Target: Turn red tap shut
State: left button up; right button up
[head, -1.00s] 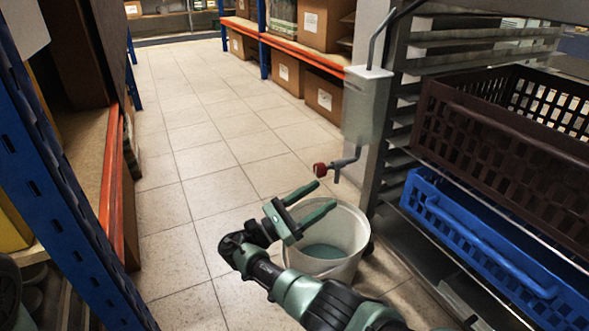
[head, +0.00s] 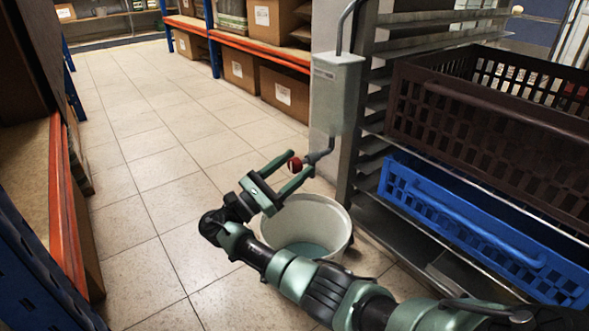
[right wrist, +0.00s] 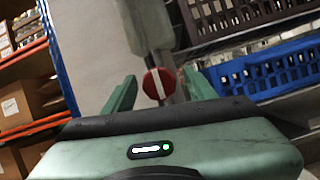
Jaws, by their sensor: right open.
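The red tap (head: 294,164) is a small red knob on a dark pipe below a grey box (head: 336,92) on the wall. In the right wrist view the red tap (right wrist: 159,83) shows a pale stripe across its face, running close to upright. My right gripper (head: 297,166) is open, with its two green fingers reaching to either side of the knob. In the right wrist view the knob sits between the fingertips, with a gap on each side; I cannot tell whether it is touched. My left gripper is not in view.
A white bucket (head: 337,215) holding bluish liquid stands on the floor under the tap. A brown crate (head: 440,115) and a blue crate (head: 430,200) sit on the rack at right. Tiled floor (head: 150,130) is free at left.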

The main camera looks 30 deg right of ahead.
jog(key=shift+d+r, duration=0.1)
jog(key=shift+d, duration=0.1)
jog(key=shift+c, duration=0.3)
grip_shut()
